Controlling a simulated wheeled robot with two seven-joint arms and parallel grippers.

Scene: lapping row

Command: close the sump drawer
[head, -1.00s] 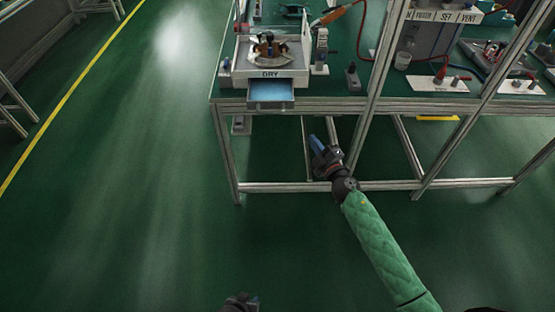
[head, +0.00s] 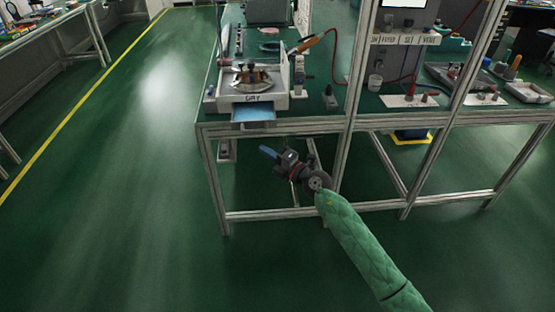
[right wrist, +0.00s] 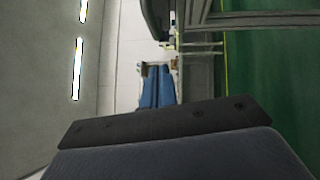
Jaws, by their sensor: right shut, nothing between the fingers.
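The sump drawer (head: 253,115) is a shallow blue tray in the head view. It juts out from the front of the white unit labelled DRY (head: 258,101), past the bench's front edge, so it stands open. My right gripper (head: 267,152) is below the drawer and slightly right of it, apart from it, with its blue fingers pointing up and left. The fingers are shut with nothing between them. In the right wrist view the blue fingers (right wrist: 158,88) lie side by side, and I cannot make out the drawer. My left gripper is not in view.
The bench's metal frame (head: 345,150) has an upright right of the drawer and a front rail beneath the top. A round metal fixture (head: 252,80) sits on the DRY unit. A red hose (head: 334,60) hangs nearby. The green floor (head: 110,220) at left is clear.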

